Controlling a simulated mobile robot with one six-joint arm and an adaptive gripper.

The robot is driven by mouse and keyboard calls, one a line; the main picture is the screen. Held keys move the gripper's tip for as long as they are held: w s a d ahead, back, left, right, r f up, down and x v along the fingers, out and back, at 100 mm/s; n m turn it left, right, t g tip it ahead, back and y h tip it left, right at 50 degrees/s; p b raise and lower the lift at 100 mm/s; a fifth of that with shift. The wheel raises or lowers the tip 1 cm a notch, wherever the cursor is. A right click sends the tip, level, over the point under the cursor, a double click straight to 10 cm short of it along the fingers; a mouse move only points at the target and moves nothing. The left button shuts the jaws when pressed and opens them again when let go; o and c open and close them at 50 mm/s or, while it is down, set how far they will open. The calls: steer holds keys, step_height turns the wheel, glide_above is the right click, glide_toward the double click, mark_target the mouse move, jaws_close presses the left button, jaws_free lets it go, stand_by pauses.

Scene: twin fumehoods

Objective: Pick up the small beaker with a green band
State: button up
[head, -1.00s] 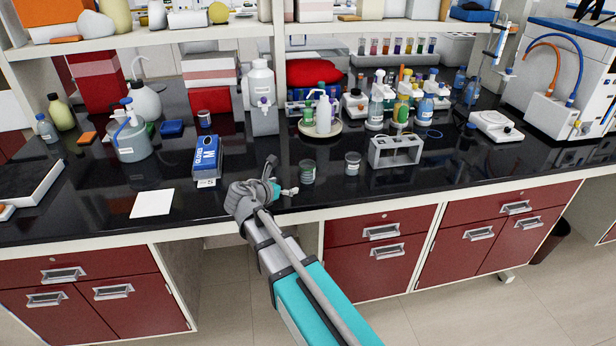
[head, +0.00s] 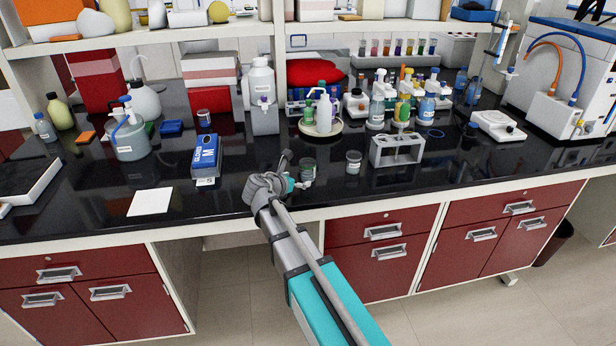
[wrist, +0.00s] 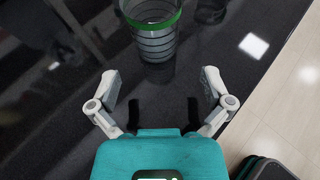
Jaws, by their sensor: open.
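The small beaker with a green band (head: 308,169) stands upright on the black bench near its front edge. In the wrist view the clear beaker (wrist: 153,42) shows its green band around the rim and dark lines on its wall; its top is cut off by the picture edge. My gripper (wrist: 160,84) is open, with one finger to each side of the beaker's line and the beaker just beyond the fingertips. Nothing is between the fingers. In the head view my gripper (head: 298,172) is low over the bench, at the beaker's left and partly hidden by my wrist.
A second small beaker (head: 353,162) stands to the right, and a grey rack (head: 397,150) beyond it. A blue glove box (head: 206,155) lies to the left. A round tray (head: 320,128) with bottles is behind. A white sheet (head: 150,202) lies at the front left.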

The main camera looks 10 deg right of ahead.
mark_target(303, 175)
steer(key=shift+x, duration=0.9)
steer(key=shift+w, duration=0.1)
steer(key=shift+b+x, duration=1)
steer(key=shift+x, duration=1.5)
steer(key=shift+w+a+r, duration=0.1)
steer(key=shift+w+r, duration=0.05)
steer(key=c, duration=1.1)
steer(key=shift+r, duration=0.25)
